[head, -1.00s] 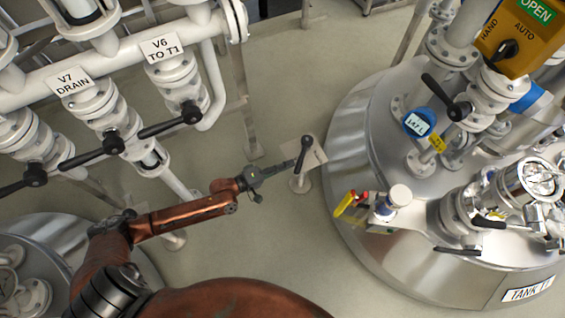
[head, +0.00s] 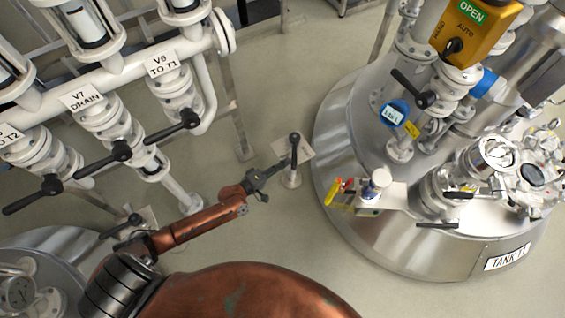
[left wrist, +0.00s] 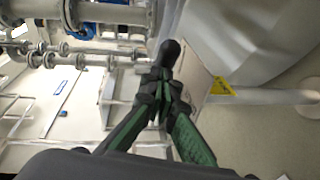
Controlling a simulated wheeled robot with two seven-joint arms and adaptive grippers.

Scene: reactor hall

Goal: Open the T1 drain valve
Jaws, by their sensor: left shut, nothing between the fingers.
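A small floor valve with a black lever (head: 294,150) stands on a short post beside Tank T1 (head: 400,246). A pale plate behind it has no readable label, so I cannot confirm it is the T1 drain valve. My left gripper (head: 283,164) is shut and empty, its tips right beside the lever; whether they touch it I cannot tell. In the left wrist view, the dark, green-padded fingers (left wrist: 162,88) meet just below the lever's rounded black end (left wrist: 171,48). The fingers partly hide the valve there. My right gripper is not in view.
Valves V6 (head: 171,86) and V7 (head: 101,120), with black levers, hang from a white manifold at upper left. A yellow switch box (head: 473,34) stands above the tank. A red and yellow handle (head: 338,190) juts from its near-left edge. Bare floor lies between.

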